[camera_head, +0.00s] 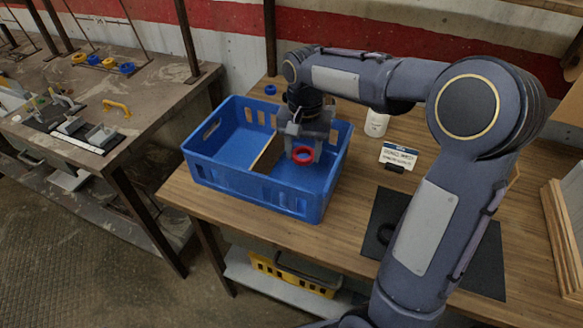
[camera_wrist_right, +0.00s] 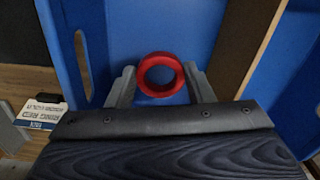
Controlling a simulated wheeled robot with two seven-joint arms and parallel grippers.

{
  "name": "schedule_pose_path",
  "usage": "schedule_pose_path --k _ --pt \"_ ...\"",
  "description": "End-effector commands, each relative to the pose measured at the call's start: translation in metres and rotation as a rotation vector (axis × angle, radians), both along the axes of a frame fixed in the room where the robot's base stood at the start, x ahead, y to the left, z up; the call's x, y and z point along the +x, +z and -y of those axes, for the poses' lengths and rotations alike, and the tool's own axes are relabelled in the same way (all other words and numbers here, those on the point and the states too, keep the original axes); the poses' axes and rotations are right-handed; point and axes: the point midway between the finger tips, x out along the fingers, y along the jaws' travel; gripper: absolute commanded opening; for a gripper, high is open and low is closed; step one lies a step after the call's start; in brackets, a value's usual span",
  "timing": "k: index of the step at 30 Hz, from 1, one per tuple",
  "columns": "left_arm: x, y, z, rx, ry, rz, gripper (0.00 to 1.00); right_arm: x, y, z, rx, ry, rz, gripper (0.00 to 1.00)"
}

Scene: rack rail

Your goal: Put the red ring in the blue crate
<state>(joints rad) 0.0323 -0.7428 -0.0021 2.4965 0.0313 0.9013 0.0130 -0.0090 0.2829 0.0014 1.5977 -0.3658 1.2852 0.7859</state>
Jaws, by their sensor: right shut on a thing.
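The blue crate (camera_head: 207,175) stands on the wooden table in the head view, with a brown divider (camera_head: 268,156) across its inside. My right gripper (camera_head: 302,156) is over the right-hand part of the crate, pointing down. It is shut on the red ring (camera_head: 302,153). In the right wrist view the red ring (camera_wrist_right: 160,75) sits between the two grey fingers, with the blue crate (camera_wrist_right: 130,30) behind it. I cannot tell how far the ring is above the crate floor. My left gripper is not in view.
A small card (camera_head: 398,157) and a white container (camera_head: 376,123) stand right of the crate. A black mat (camera_head: 487,262) with a dark ring lies farther right. A blue ring (camera_head: 270,89) lies behind the crate. Another bench (camera_head: 150,95) with tools stands at the left.

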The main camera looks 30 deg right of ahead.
Motion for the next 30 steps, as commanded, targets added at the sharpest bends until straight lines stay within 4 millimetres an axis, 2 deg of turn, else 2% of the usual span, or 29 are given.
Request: schedule_pose_path --k 3,8,14,27,28,30 --pt "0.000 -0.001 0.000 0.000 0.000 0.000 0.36 -0.001 -0.020 0.000 0.000 -0.001 -0.003 0.25" --pt "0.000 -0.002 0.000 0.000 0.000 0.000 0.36 0.000 -0.035 0.000 0.000 0.000 -0.001 0.25" --pt "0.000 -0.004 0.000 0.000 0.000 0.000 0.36 0.000 -0.062 0.000 0.000 0.000 -0.001 0.25" --pt "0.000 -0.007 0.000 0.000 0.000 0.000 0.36 0.000 -0.071 0.000 0.000 0.001 0.001 0.25" --pt "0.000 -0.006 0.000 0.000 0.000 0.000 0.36 0.000 -0.069 0.000 0.000 0.000 0.001 0.51" --pt "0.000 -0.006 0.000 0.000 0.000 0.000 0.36 0.000 -0.069 0.000 0.000 0.000 0.001 0.60"
